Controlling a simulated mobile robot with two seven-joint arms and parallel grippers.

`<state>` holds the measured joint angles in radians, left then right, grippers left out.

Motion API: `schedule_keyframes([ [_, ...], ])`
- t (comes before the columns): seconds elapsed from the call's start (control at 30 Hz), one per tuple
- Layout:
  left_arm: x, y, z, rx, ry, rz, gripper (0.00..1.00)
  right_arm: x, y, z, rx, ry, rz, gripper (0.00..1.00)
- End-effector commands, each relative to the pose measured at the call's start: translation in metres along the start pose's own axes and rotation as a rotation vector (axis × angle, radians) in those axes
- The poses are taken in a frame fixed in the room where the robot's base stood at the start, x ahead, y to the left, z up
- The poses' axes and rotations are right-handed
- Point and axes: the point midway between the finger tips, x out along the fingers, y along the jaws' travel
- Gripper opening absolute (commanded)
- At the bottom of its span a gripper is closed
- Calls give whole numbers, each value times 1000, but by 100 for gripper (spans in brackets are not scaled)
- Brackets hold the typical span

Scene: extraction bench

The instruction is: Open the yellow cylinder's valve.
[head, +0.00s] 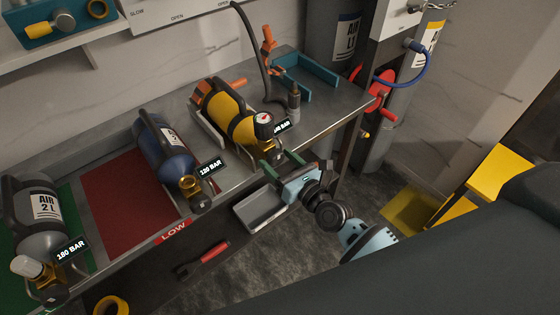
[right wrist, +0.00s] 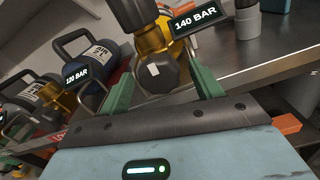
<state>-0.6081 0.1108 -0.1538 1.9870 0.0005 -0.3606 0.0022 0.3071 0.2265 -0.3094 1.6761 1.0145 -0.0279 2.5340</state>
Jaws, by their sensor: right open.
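The yellow cylinder (head: 228,112) lies in a cradle on the bench, its brass valve end toward the front edge. A round gauge (head: 264,118) and a pressure tag (head: 281,127) sit by the valve; the tag reads 140 BAR (right wrist: 195,22) in the right wrist view. My right gripper (head: 279,163) is at the valve, open. In the right wrist view its green fingers (right wrist: 163,90) stand on either side of the dark valve knob (right wrist: 160,74), which has a pale mark. Whether they touch it I cannot tell. My left gripper is not in view.
A blue cylinder (head: 163,150) tagged 120 BAR and a grey cylinder (head: 38,212) tagged 180 BAR lie to the left. A grey tray (head: 262,210) is below the gripper. A hose with an orange-handled fitting (head: 268,45) and a teal bracket (head: 310,78) are behind.

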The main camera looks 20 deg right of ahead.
Motion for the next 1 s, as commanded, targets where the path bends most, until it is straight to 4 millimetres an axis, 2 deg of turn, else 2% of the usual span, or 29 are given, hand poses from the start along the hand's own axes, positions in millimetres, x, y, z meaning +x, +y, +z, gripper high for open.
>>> schedule_keyframes([
  [0.13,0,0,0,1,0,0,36,0,0,0,0,0,0,62],
  [0.47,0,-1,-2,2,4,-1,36,0,0,0,0,0,0,20],
  [0.77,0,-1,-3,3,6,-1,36,0,0,0,-39,0,0,20],
  [1.0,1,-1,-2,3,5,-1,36,0,0,0,-176,0,1,20],
])
